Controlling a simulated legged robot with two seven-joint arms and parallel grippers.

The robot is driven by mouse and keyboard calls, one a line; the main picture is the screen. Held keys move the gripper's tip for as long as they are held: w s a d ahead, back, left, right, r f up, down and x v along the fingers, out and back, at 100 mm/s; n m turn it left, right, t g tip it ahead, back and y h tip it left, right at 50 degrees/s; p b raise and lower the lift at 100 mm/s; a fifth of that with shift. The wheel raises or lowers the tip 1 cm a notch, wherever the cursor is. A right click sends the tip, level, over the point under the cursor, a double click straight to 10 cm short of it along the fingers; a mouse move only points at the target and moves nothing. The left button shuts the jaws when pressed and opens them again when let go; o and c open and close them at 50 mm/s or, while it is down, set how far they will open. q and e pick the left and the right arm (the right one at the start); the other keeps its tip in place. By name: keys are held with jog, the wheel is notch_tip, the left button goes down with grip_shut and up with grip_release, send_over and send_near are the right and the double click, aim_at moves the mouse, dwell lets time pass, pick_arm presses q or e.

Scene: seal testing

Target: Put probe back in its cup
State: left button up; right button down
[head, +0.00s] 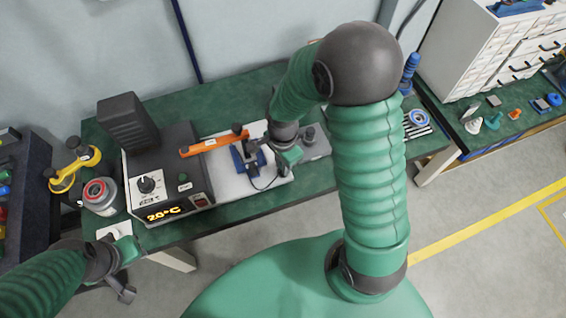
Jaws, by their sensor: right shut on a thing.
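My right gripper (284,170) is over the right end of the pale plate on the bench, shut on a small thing. The hand hides most of what it holds. It is probably the probe, as a thin black cable (262,187) loops from the blue fixture (247,157) to the fingers. I cannot clearly make out the cup; a grey block with a round top (313,140) stands just right of the hand. My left gripper (122,288) is low at the left, in front of the bench edge, and its jaws are unclear.
A black control box (165,175) reading about 20 °C stands left of the plate. An orange bar (214,144) reaches over the plate. A grey-red can (101,196) and a yellow tool (73,165) are at far left. A drawer cabinet (490,50) is at right.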

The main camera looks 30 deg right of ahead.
jog(key=shift+f, duration=0.25)
jog(key=c, duration=1.3)
grip_release()
jog(key=shift+o, duration=0.2)
notch_tip(320, 180, up, 8)
jog(key=p, duration=0.7)
jog(key=shift+r+p, duration=0.1)
jog(key=shift+p, duration=0.2)
